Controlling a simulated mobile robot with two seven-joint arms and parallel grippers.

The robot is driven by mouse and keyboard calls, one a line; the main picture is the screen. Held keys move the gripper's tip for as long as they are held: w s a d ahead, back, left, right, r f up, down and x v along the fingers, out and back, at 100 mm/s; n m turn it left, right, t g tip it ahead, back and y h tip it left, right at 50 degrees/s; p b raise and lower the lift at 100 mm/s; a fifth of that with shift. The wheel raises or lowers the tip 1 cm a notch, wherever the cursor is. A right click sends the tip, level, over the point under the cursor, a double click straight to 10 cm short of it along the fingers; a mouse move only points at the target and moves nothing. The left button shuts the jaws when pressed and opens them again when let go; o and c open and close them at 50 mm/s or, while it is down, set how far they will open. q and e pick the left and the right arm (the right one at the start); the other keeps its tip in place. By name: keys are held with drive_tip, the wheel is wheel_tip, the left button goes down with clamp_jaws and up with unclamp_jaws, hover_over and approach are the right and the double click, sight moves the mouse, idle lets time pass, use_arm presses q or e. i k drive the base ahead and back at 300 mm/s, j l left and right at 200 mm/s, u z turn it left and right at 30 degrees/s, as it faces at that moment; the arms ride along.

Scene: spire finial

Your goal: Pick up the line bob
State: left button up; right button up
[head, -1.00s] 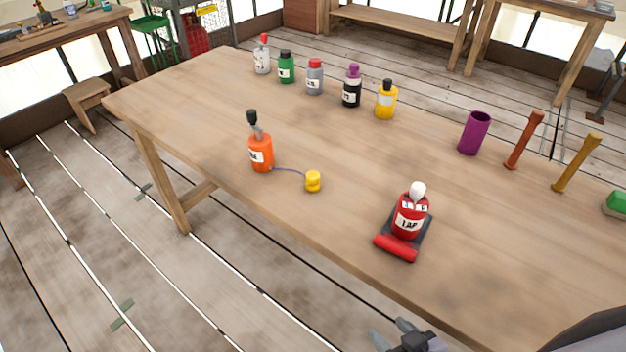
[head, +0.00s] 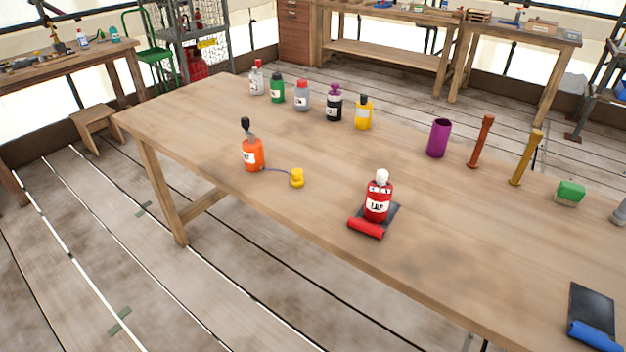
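A small yellow bob (head: 297,178) stands on the wooden table (head: 300,215) near its front edge, left of the middle. A thin dark line runs from it to an orange bottle-like body (head: 253,154) with a white label and a dark-topped grey neck. I take the yellow piece to be the line bob. Neither of my grippers shows clearly in the head view, and nothing touches the bob.
A red labelled bottle (head: 377,203) sits on a dark pad with a red roll, right of the bob. Several bottles stand behind. A purple cup (head: 438,138), two posts, a green block (head: 569,192) and a blue roll (head: 594,336) lie rightward. Table around the bob is clear.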

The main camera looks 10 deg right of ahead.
sight(297, 181)
drive_tip(key=i+j+z, duration=0.1)
drive_tip(key=z, duration=0.35)
drive_tip(key=i+j+z, duration=0.1)
drive_tip(key=j+z, duration=0.15)
drive_tip(key=z, duration=0.2)
drive_tip(key=j+z, duration=0.2)
drive_tip(key=j, duration=0.15)
drive_tip(key=i+j+z, duration=0.2)
drive_tip(key=j, duration=0.2)
drive_tip(key=j+z, duration=0.2)
drive_tip(key=j, duration=0.55)
